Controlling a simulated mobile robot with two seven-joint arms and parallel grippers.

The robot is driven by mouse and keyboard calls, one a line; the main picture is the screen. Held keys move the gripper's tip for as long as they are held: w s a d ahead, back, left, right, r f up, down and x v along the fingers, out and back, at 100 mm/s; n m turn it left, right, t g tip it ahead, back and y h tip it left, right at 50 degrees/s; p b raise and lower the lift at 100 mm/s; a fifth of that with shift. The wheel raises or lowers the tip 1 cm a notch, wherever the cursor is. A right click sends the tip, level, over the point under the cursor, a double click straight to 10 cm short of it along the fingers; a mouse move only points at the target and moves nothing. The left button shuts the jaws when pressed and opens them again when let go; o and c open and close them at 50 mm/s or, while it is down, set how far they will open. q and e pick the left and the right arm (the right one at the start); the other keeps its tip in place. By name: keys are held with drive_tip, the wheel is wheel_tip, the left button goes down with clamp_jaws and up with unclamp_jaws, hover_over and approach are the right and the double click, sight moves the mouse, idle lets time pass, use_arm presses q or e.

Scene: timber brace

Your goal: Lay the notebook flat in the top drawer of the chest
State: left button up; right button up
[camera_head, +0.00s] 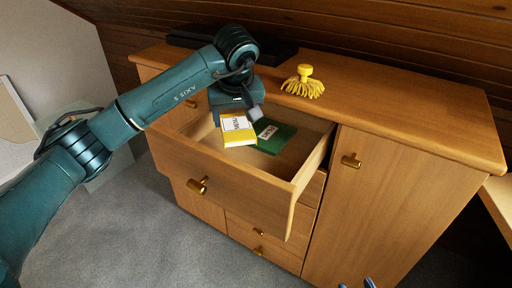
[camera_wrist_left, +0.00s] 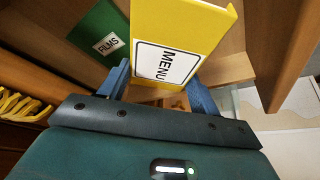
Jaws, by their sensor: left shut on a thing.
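A yellow notebook (camera_head: 239,132) with a white label reading MENU is held by my left gripper (camera_head: 238,114). In the left wrist view the blue fingers of my left gripper (camera_wrist_left: 160,92) are shut on the yellow notebook (camera_wrist_left: 185,35), one on each side. It is tilted, over the open top drawer (camera_head: 228,182) of the chest (camera_head: 393,195). I cannot tell if it touches the drawer floor. Two blue fingertips of my right gripper (camera_head: 356,284) show apart at the bottom edge; the rest is out of frame.
A green booklet (camera_head: 277,136) labelled FILMS lies in the drawer beside the yellow notebook; it also shows in the left wrist view (camera_wrist_left: 97,36).

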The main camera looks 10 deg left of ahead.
use_arm(q)
drive_tip(key=f+b, duration=0.1)
drive_tip(key=f, duration=0.6)
drive_tip(key=shift+s, duration=0.2)
wheel_tip(320, 180, down, 3)
drive_tip(key=shift+f, duration=0.1)
use_arm(e)
drive_tip(key=shift+w+a+f+n, duration=0.1)
drive_tip(key=shift+a+f+n, duration=0.2)
drive_tip(key=shift+f, duration=0.55)
use_arm(q)
drive_tip(key=o, duration=0.5)
drive_tip(key=shift+b, duration=0.3)
drive_tip(key=o, duration=0.5)
